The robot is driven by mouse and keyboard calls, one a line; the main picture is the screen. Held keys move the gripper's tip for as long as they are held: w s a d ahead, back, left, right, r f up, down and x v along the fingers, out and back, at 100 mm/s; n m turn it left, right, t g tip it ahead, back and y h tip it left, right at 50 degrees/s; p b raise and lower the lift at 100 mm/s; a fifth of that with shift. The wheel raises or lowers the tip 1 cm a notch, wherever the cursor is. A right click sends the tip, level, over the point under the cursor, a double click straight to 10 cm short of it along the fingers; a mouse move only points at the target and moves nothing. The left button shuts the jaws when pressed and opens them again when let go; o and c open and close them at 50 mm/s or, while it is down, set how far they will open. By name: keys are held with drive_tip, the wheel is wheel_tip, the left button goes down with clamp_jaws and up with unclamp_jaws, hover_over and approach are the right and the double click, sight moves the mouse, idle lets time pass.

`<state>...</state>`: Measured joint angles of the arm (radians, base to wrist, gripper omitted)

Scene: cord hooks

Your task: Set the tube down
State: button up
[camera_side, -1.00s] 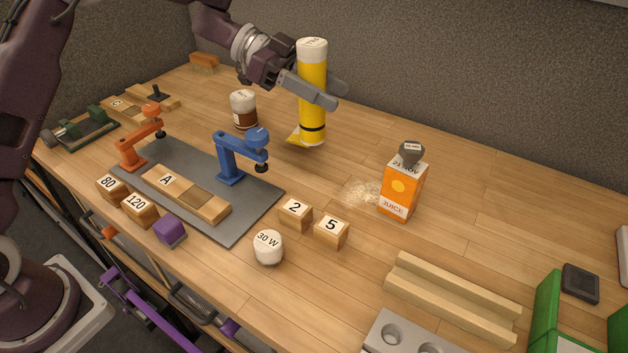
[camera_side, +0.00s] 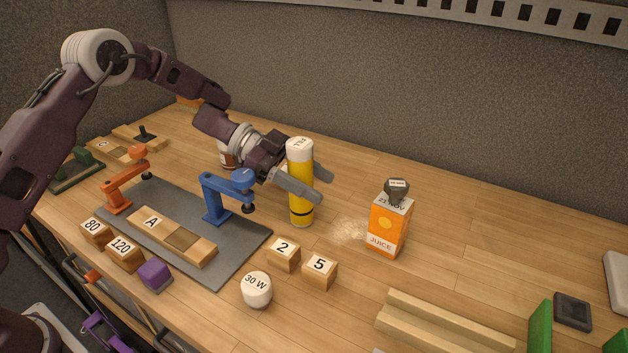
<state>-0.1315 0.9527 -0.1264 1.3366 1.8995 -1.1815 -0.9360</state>
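The yellow tube (camera_side: 300,170) has a white cap on top and a black band near its foot. It stands upright between the fingers of my gripper (camera_side: 305,182). One finger crosses in front of the tube and the other shows behind it at the right; the gripper looks shut on the tube around its middle. The tube's foot appears to be at the wooden table (camera_side: 450,225), just right of the blue clamp (camera_side: 227,192); I cannot tell for sure whether it bears on it.
Pale crumbs (camera_side: 350,230) and the orange juice carton (camera_side: 388,225) with a dark clip are right of the tube. Blocks "2" (camera_side: 284,255) and "5" (camera_side: 320,272) stand in front. A brown jar (camera_side: 227,155) is behind the arm. The table behind the carton is clear.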

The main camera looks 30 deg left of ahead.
drive_tip(key=shift+o, duration=0.9)
drive_tip(key=shift+a+r, duration=0.2)
drive_tip(key=v, duration=1.1)
drive_tip(key=shift+a+r, duration=0.2)
drive_tip(key=shift+a, duration=0.05)
